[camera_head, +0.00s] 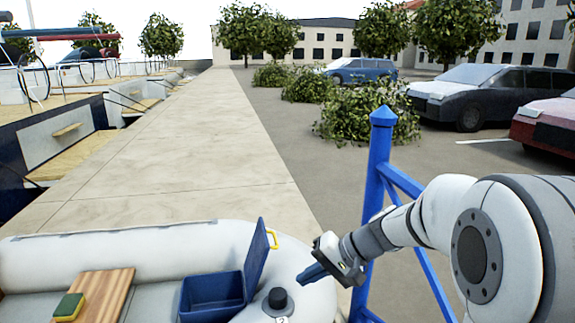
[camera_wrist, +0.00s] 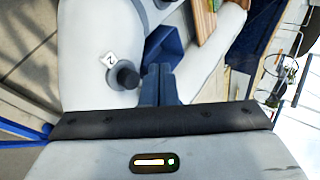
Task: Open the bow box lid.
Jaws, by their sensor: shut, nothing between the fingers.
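The blue bow box (camera_head: 212,298) sits in the grey inflatable boat. Its blue lid (camera_head: 257,258) stands up, near upright with a slight tilt, on the box's right side, and the box interior shows.
A black knob (camera_head: 278,299) with a white numbered tag stands on the boat tube near the box. A wooden board (camera_head: 98,293) with a green and yellow sponge (camera_head: 69,307) lies left. A blue post and rails (camera_head: 378,165) stand close behind my arm.

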